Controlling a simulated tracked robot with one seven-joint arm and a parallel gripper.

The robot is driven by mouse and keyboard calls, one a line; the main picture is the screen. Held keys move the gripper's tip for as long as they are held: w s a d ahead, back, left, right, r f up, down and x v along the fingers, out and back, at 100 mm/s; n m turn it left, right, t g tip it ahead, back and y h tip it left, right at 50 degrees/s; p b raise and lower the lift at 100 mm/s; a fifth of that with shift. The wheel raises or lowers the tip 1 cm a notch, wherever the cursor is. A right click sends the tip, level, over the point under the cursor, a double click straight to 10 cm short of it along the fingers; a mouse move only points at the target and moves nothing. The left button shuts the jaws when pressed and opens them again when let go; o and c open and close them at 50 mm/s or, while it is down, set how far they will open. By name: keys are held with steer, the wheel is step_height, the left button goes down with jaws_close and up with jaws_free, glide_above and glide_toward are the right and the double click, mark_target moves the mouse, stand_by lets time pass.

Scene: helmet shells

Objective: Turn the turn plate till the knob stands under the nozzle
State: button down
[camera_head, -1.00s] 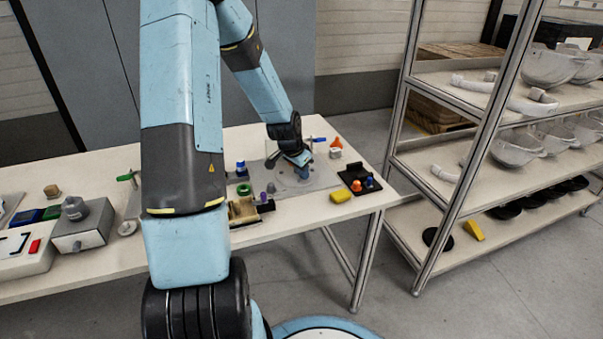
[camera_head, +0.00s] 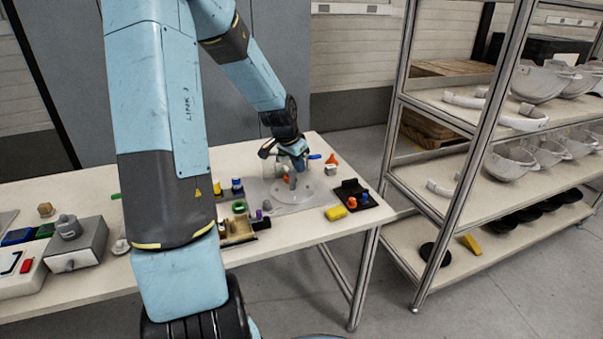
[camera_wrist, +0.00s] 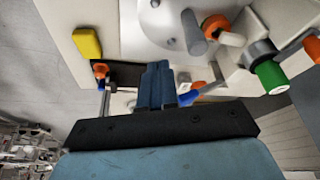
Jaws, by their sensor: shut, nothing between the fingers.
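The turn plate (camera_head: 312,196) is a pale round disc on a grey base on the table, and part of it shows at the top of the wrist view (camera_wrist: 165,22). A grey upright peg, apparently the knob (camera_head: 292,182), stands on it and also shows in the wrist view (camera_wrist: 193,34). Close beside the peg in the wrist view is a pale cylinder with an orange end, apparently the nozzle (camera_wrist: 215,26). I cannot tell the exact gap between them. My gripper (camera_head: 301,166) is shut and empty near the plate's back side. Its blue fingers (camera_wrist: 156,84) look apart from the peg.
A black tray (camera_head: 350,188) with orange and blue pieces and a yellow block (camera_head: 335,213) lie right of the plate. A blue-handled part (camera_head: 315,156) and an orange-topped piece (camera_head: 331,160) stand behind. Several small coloured parts, including a green ring (camera_head: 239,207), crowd the left.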

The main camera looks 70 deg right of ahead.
steer(key=w+a+r+m+y, duration=0.1)
steer(key=w+a+r+m, duration=0.1)
steer(key=w+a, duration=0.55)
glide_toward(296, 200)
steer(key=w+f, duration=0.1)
steer(key=f, duration=0.2)
steer(key=w+a+f, duration=0.1)
steer(key=f, duration=0.1)
steer(key=shift+w+a, duration=0.15)
steer(key=shift+w, duration=0.2)
steer(key=shift+s+d+f, duration=0.2)
steer(key=shift+s+d, duration=0.35)
steer(key=shift+d, duration=0.1)
steer(key=shift+s+d+f, duration=0.25)
steer(key=shift+s+d, duration=0.25)
steer(key=shift+d, duration=0.1)
steer(key=shift+s, duration=0.1)
steer(key=shift+s+d+f, duration=0.15)
steer(key=shift+s+d, duration=0.25)
steer(key=shift+s, duration=0.35)
steer(key=shift+a, duration=0.1)
